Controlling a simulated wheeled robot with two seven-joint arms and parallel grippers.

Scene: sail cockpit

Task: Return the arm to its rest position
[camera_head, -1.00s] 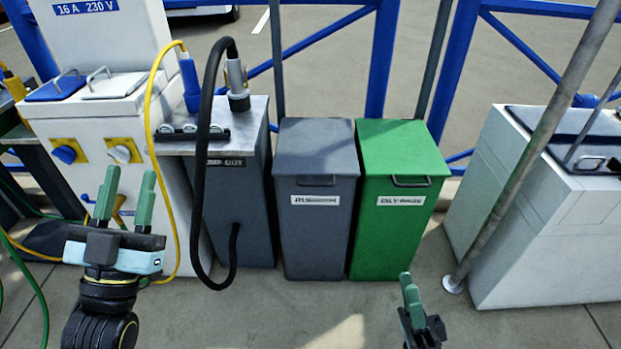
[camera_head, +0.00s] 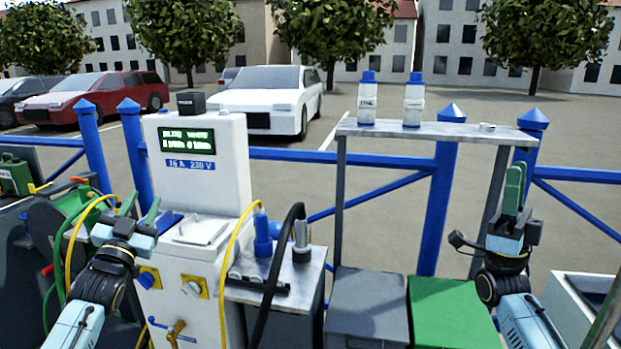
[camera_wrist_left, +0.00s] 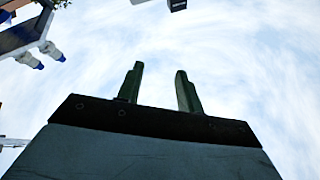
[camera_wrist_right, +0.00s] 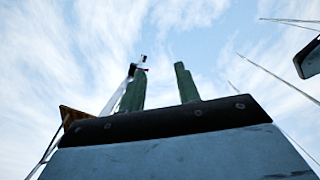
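My left gripper (camera_head: 138,213) is raised at the left, in front of the white service pedestal (camera_head: 200,140). Its two green fingers stand apart with nothing between them; the left wrist view shows the open fingers (camera_wrist_left: 158,90) against the sky. My right gripper (camera_head: 514,188) is raised at the right, in front of the blue railing and near the shelf's right end. In the head view its fingers overlap, but the right wrist view shows them (camera_wrist_right: 160,88) apart and empty against the sky.
A metal shelf (camera_head: 430,131) carries two white bottles with blue caps. A grey bin (camera_head: 367,300) and a green bin (camera_head: 450,308) stand below it. A black hose (camera_head: 277,270) and a yellow cable (camera_head: 236,262) hang by the pedestal. Green and yellow hoses lie at the left.

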